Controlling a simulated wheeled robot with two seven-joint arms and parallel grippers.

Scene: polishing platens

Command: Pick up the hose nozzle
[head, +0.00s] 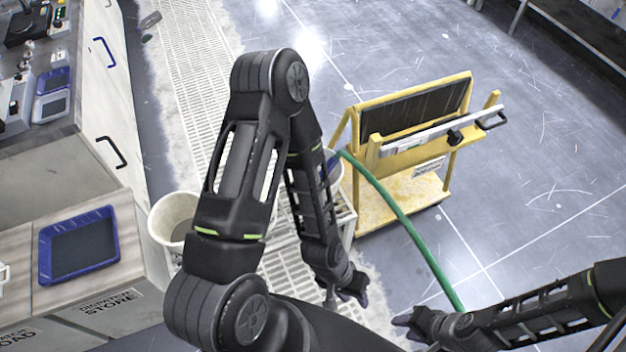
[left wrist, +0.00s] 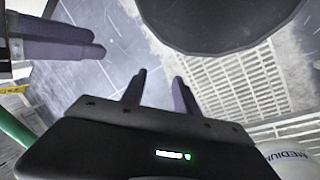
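A green hose (head: 405,222) runs from beside my left forearm, near the yellow stand, down to my right arm, where it passes out of sight. Part of it shows at the left edge of the left wrist view (left wrist: 14,128). I cannot make out the nozzle in either view. My left gripper (head: 356,293) hangs over the floor left of the hose. Its two purple fingers are apart with nothing between them in the left wrist view (left wrist: 158,80). My right gripper (head: 402,324) is left of the hose's lower part; its finger gap is unclear.
A yellow stand (head: 428,143) with a dark panel stands beyond the hose. A pale bucket (head: 172,218) is left of my left arm. A bench with a blue tray (head: 112,258) lines the left side. Floor grating (head: 205,110) runs past it. Open floor (head: 540,190) lies right.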

